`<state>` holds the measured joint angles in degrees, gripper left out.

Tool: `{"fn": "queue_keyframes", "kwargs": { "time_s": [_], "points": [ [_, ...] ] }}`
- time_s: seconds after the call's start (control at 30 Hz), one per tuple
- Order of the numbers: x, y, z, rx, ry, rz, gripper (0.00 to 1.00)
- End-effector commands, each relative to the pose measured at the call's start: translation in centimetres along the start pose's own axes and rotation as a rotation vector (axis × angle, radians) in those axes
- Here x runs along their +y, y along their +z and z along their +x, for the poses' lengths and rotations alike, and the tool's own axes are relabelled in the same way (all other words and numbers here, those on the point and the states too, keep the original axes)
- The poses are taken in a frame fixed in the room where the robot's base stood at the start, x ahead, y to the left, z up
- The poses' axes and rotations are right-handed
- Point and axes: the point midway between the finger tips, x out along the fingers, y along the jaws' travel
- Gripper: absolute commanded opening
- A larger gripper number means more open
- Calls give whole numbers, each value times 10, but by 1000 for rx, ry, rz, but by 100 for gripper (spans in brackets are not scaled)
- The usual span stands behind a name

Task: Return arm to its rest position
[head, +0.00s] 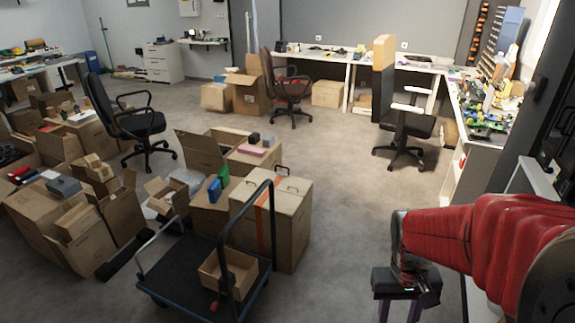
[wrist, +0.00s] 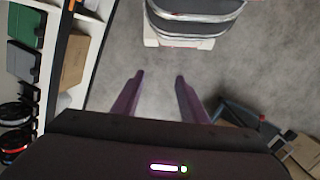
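My red-sleeved arm (head: 480,240) reaches in from the right edge of the head view. My gripper (head: 399,318) hangs below its dark wrist, with purple fingers pointing down and cut off by the bottom edge. In the wrist view my gripper (wrist: 160,76) shows two purple fingers well apart, with only grey floor between them. It holds nothing and touches nothing that I can see.
A black hand trolley (head: 180,270) carrying a small open carton (head: 225,272) stands left of my arm. Cartons crowd the left side. A shelf (wrist: 55,60) lies left in the wrist view. Open floor (head: 340,200) spreads ahead, with an office chair (head: 405,130) beyond.

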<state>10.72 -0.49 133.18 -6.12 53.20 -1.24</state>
Motion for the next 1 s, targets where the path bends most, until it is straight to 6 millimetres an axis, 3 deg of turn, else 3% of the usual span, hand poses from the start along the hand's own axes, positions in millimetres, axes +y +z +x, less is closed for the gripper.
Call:
{"fn": "queue_keyframes", "kwargs": {
  "time_s": [0.5,1.0],
  "points": [
    [-37,32,-69,261,-59,9,40],
    [-57,64,-137,527,-86,-48,40]
  ]
}}
